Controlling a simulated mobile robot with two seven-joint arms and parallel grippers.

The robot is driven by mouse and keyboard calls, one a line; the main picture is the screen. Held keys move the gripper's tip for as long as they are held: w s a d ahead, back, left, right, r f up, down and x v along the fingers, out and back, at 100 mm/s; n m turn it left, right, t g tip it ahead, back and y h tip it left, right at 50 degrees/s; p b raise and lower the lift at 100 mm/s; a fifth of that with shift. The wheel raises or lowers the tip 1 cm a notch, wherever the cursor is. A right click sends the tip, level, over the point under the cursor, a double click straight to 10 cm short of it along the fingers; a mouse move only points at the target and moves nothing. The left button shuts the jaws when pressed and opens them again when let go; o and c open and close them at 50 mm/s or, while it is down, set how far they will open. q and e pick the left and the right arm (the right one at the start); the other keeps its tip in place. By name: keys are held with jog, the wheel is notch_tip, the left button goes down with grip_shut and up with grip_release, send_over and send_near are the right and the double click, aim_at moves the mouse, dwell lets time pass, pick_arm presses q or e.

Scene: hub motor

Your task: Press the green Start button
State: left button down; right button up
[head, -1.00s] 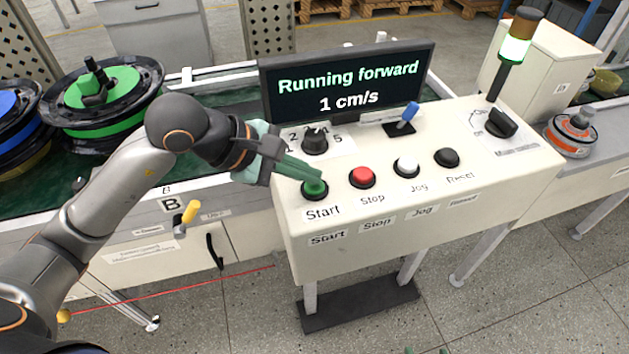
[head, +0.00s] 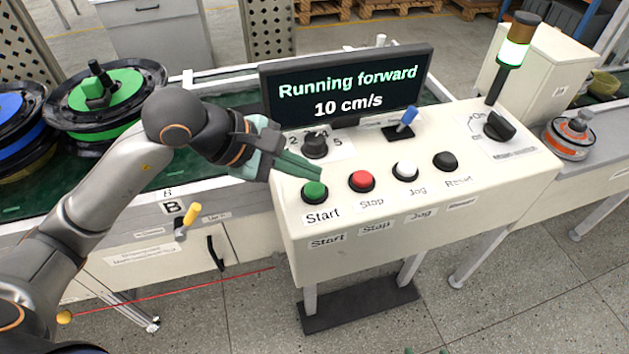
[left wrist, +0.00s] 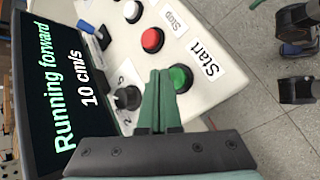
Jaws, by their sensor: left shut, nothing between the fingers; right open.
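The green Start button (head: 314,191) is at the left end of the button row on the white control panel (head: 380,240). It also shows in the left wrist view (left wrist: 181,78). My left gripper (head: 317,174) is shut and empty. Its green fingertips are just behind and above the Start button, seemingly a little apart from it. The screen (head: 345,88) reads "Running forward 10 cm/s". Only the green fingertips of my right gripper (head: 425,351) show, apart, at the bottom edge of the head view.
Red Stop (head: 361,181), white Jog (head: 405,171) and black Reset (head: 446,161) buttons continue the row. A black selector knob (head: 315,146) stands behind my left fingers. A blue-tipped lever (head: 407,116) and a signal tower (head: 515,50) are further right.

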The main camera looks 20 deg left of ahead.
aim_at(307, 188)
pick_arm(q)
jog(key=shift+r+p, duration=1.65)
jog(key=shift+r, duration=0.9)
